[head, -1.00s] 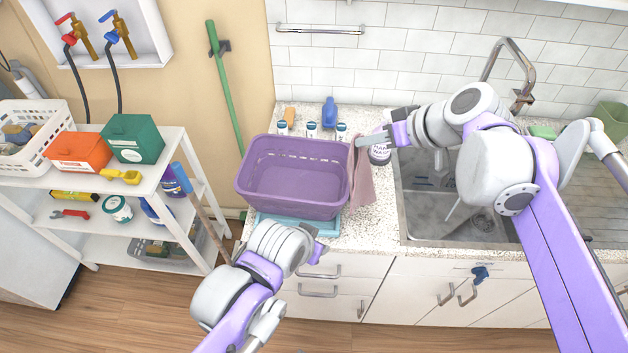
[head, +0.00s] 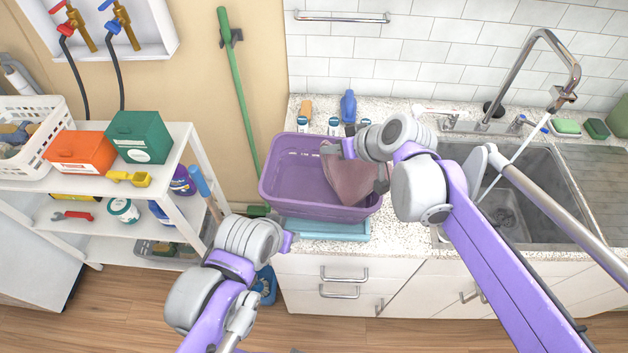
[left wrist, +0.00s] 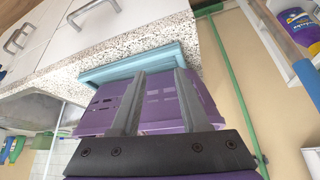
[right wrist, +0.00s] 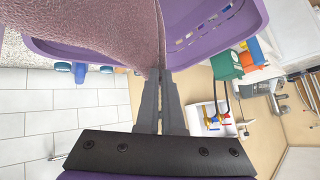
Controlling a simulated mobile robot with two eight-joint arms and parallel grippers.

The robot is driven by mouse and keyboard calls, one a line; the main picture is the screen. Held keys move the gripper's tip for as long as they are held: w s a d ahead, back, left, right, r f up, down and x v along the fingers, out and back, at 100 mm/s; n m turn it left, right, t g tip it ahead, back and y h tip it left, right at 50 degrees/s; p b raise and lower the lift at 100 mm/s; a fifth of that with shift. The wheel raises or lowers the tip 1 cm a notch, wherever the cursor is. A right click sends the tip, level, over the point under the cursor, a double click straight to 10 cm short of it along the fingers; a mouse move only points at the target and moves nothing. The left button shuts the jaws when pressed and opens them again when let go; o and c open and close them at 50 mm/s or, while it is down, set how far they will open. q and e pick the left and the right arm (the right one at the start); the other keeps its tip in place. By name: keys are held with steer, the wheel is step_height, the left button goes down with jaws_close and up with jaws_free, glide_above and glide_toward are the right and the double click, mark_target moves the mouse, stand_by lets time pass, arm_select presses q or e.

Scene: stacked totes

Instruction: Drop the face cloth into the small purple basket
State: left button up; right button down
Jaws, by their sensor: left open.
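The purple basket (head: 290,192) stands on the counter, partly over a light blue tray (head: 325,230). The pinkish face cloth (head: 350,180) hangs over the right part of the basket; it fills the upper left of the right wrist view (right wrist: 85,25). My right gripper (right wrist: 160,75) is shut on the face cloth's edge, above the basket. My right arm hides part of the basket's right side. My left gripper (left wrist: 157,80) is open and empty, in front of the basket and blue tray.
The sink (head: 535,185) and faucet (head: 540,45) lie to the right. Small bottles and a blue bottle (head: 348,105) stand behind the basket. A white shelf (head: 185,150) with boxes stands at the left.

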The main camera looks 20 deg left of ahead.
arm_select(q)
steer(key=f+b, duration=0.1)
steer(key=s+f+b, duration=0.1)
steer(key=f, duration=0.1)
steer(key=s+f+b, duration=0.1)
steer(key=shift+s+f, duration=0.1)
steer(key=shift+f, duration=0.2)
arm_select(e)
step_height(320, 180, down, 6)
steer(key=shift+r, duration=0.15)
steer(key=c, duration=1.4)
jaws_free()
steer(key=o, duration=1.4)
arm_select(q)
steer(key=shift+r, duration=0.1)
arm_select(e)
steer(key=shift+r, duration=0.1)
